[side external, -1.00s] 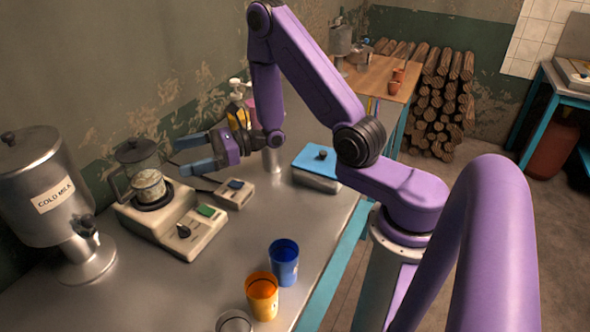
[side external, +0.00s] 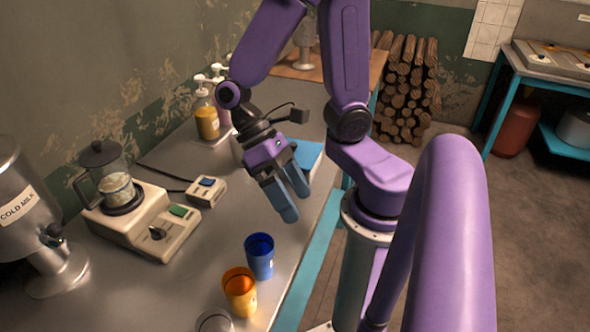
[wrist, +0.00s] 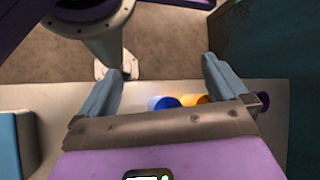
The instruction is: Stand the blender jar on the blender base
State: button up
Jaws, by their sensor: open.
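The blender jar (side external: 116,186) is clear with a dark lid and a handle on its left. It stands upright on the cream blender base (side external: 150,228), in the dark ring at its upper left. The base has a dark knob and a green switch. My gripper (side external: 294,205) is open and empty, pointing down over the right part of the counter, well to the right of the jar and apart from it. In the wrist view my two blue fingers (wrist: 163,85) are spread with nothing held between them. The jar is not visible in the wrist view.
A steel cold milk dispenser (side external: 25,225) stands left of the base. A blue cup (side external: 260,258), an orange cup (side external: 239,294) and a clear glass (side external: 215,322) stand near the front edge. A small switch box (side external: 206,191) and pump bottles (side external: 207,118) are further back.

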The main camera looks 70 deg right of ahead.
jog(key=shift+w+d+r+n+t+h, duration=0.3)
jog(key=shift+d+n+t, duration=0.4)
jog(key=shift+n+t, duration=0.8)
jog(key=shift+w+d+r+n+t+h, duration=0.1)
jog(key=shift+d+r+n+t+h, duration=0.35)
jog(key=shift+n+t, duration=1)
jog(key=shift+w+d+r+n+t+h, duration=0.15)
jog(key=shift+d+n+t+h, duration=0.3)
jog(key=shift+d+n+t, duration=1.05)
jog(key=shift+a+n+g, duration=0.45)
jog(key=shift+a, duration=0.15)
